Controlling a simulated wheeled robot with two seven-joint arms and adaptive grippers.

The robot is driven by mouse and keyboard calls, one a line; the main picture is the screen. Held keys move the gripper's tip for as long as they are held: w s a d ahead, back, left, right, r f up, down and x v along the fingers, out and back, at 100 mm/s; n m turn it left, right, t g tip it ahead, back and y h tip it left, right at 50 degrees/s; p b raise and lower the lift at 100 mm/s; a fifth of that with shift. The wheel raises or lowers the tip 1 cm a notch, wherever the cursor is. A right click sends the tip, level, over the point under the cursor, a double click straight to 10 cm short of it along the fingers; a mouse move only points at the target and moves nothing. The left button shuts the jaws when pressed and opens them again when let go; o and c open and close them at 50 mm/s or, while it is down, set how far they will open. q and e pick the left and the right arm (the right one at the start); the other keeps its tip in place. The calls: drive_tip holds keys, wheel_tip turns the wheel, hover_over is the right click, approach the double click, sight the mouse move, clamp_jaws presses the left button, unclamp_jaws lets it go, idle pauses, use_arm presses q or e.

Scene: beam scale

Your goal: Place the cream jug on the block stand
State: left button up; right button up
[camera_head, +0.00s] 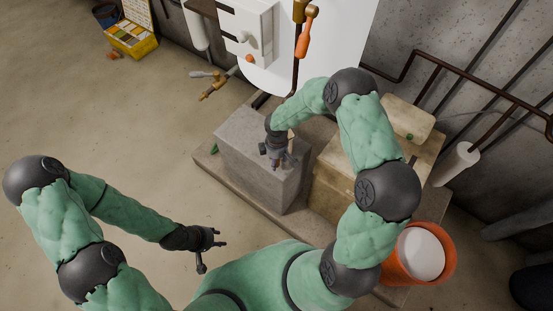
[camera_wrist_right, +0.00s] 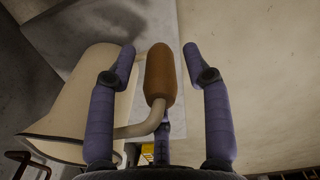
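The cream jug (camera_wrist_right: 75,95), with a brown grip (camera_wrist_right: 160,75) on its curved handle, shows at the left of the right wrist view. In the head view it is mostly hidden by my right gripper and arm. My right gripper (camera_head: 277,158) is over the grey block (camera_head: 240,150), which may be the block stand. In the right wrist view (camera_wrist_right: 163,65) its fingers stand on both sides of the brown grip with visible gaps, so it is open. My left gripper (camera_head: 212,251) is low over the floor, apparently open and empty.
A tan block (camera_head: 330,192) stands right of the grey block, with a pale slab (camera_head: 405,118) behind. Both blocks are on a low plinth (camera_head: 212,175). An orange bucket (camera_head: 440,262) stands at the right. Pipes and a white tank (camera_head: 345,45) are behind.

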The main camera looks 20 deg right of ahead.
drive_tip(key=shift+r, duration=0.2)
wheel_tip(320, 180, up, 12)
drive_tip(key=p, duration=0.4)
drive_tip(key=shift+f, duration=0.25)
drive_tip(key=s+a+f+m+y, duration=0.2)
drive_tip(key=s+a+f+m, duration=0.3)
drive_tip(key=s, duration=0.4)
drive_tip(key=s+a+f+m+y, duration=0.2)
drive_tip(key=s+a+f+m, duration=0.4)
drive_tip(key=s, duration=0.4)
drive_tip(key=shift+s+a+f+m, duration=0.15)
drive_tip(key=shift+f+m, duration=0.45)
drive_tip(key=shift+m, duration=0.3)
